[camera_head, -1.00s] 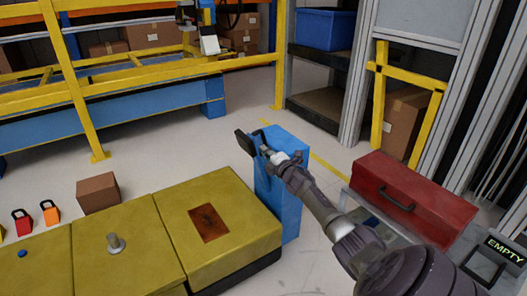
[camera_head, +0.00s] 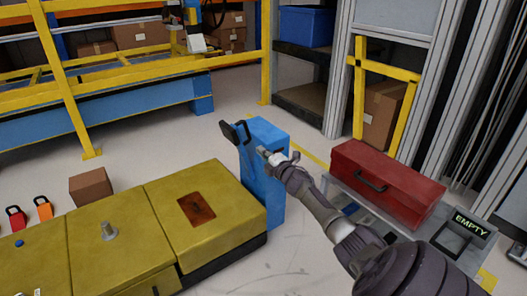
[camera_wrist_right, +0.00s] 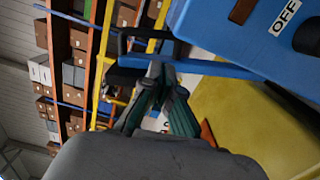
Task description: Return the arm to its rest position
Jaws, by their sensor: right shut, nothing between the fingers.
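My right arm comes in from the lower right of the head view. Its gripper (camera_head: 264,152) is shut and empty, in front of the upper part of the blue box (camera_head: 264,195). A black lever-like part (camera_head: 230,133) sticks out at the box's upper left. In the right wrist view, the shut fingers (camera_wrist_right: 157,72) are close to the blue box (camera_wrist_right: 235,40), which bears an OFF label (camera_wrist_right: 285,17). I cannot tell whether the fingers touch it. My left gripper is not in view.
A yellow-topped bench (camera_head: 145,265) stands left of the blue box. A red toolbox (camera_head: 390,185) sits on a grey cart right of the arm, beside an EMPTY sign (camera_head: 471,226). A yellow rail (camera_head: 150,92) runs behind.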

